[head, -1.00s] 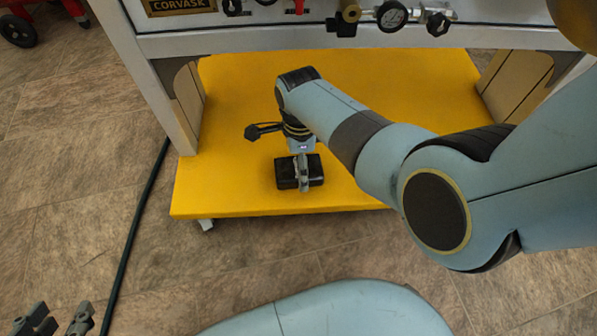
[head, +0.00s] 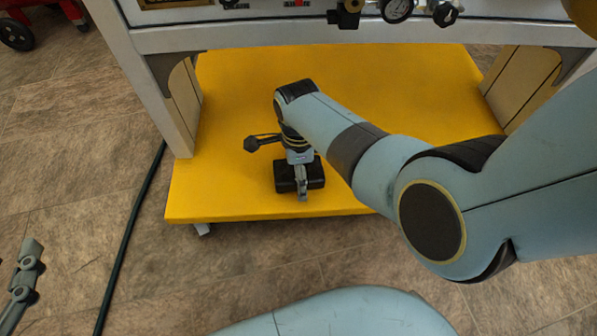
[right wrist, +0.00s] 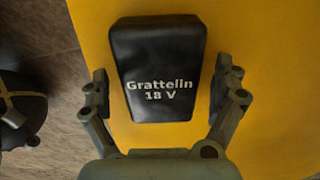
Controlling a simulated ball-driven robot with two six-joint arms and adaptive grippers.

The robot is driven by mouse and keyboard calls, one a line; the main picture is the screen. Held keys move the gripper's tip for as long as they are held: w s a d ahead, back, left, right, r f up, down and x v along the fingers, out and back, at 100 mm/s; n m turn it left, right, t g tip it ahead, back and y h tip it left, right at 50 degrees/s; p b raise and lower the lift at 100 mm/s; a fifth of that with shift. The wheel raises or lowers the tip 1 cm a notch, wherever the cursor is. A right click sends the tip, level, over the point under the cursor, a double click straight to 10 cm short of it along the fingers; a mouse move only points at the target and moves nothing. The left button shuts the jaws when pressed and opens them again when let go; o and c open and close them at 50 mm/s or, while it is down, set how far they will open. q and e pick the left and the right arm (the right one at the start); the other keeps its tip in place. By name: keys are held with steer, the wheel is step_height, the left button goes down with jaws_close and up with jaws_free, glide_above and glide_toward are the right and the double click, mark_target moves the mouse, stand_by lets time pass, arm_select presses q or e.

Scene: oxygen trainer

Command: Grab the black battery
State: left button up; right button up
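The black battery (right wrist: 155,68) lies flat on the yellow shelf, with "Grattelin 18 V" printed on top. In the head view the battery (head: 315,174) is near the shelf's front edge, partly covered by my right gripper (head: 301,190). In the right wrist view my right gripper (right wrist: 162,90) is open, one finger on each side of the battery's near part. Yellow shows between the left finger and the battery, so it is not gripped. My left gripper (head: 27,268) is at the lower left of the head view, away from the shelf; its opening cannot be told.
The yellow shelf (head: 400,85) is otherwise bare around the battery. A dark hose (head: 133,235) runs along the tiled floor to the left.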

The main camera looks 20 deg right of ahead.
steer(key=c, duration=1.4)
steer(key=shift+c, duration=0.2)
